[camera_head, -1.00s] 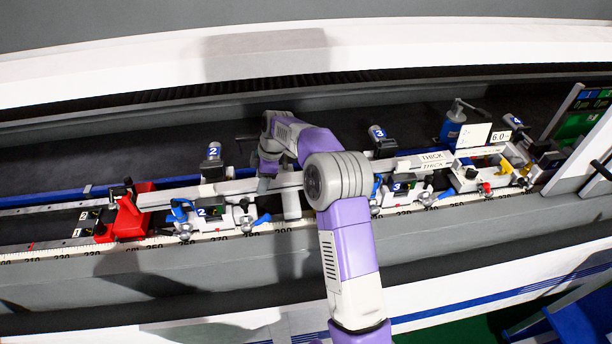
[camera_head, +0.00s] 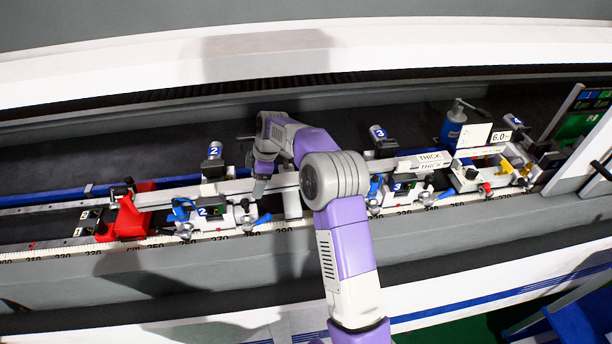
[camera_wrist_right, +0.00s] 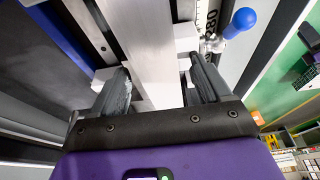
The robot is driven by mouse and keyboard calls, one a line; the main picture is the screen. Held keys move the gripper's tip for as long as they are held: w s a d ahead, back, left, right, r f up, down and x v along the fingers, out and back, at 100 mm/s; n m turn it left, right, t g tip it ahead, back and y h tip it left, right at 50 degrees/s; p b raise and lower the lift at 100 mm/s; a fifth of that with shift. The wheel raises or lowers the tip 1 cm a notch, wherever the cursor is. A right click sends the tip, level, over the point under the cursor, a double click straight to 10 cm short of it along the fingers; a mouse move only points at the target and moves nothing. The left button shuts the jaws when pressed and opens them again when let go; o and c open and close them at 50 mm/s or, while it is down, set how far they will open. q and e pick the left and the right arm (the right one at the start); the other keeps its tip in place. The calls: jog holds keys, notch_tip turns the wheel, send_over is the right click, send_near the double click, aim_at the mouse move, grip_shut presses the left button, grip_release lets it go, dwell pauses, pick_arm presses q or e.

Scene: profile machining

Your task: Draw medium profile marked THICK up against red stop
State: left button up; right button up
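The long pale profile (camera_head: 222,187) lies along the rail, with THICK labels (camera_head: 430,158) near its right part. Its left end is at the red stop (camera_head: 127,219); I cannot tell whether they touch. My right gripper (camera_head: 260,187) is down at the profile, left of the middle of the head view. In the right wrist view, my right gripper (camera_wrist_right: 158,92) has one finger on each side of the profile (camera_wrist_right: 155,60) and seems closed on it, though contact is partly hidden. My left gripper is not in view.
Blue-handled clamp units marked 2 (camera_head: 207,213) and 3 (camera_head: 400,190) stand along the front of the rail. A ruler scale (camera_head: 70,250) runs along the front edge. A blue-handled lever (camera_wrist_right: 240,20) is close to the right finger in the wrist view.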

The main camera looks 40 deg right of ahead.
jog(key=shift+s+d+f, duration=0.1)
jog(key=v, duration=0.7)
jog(key=shift+d+r+p, duration=0.1)
jog(key=shift+r+p, duration=0.2)
jog(key=shift+r, duration=0.05)
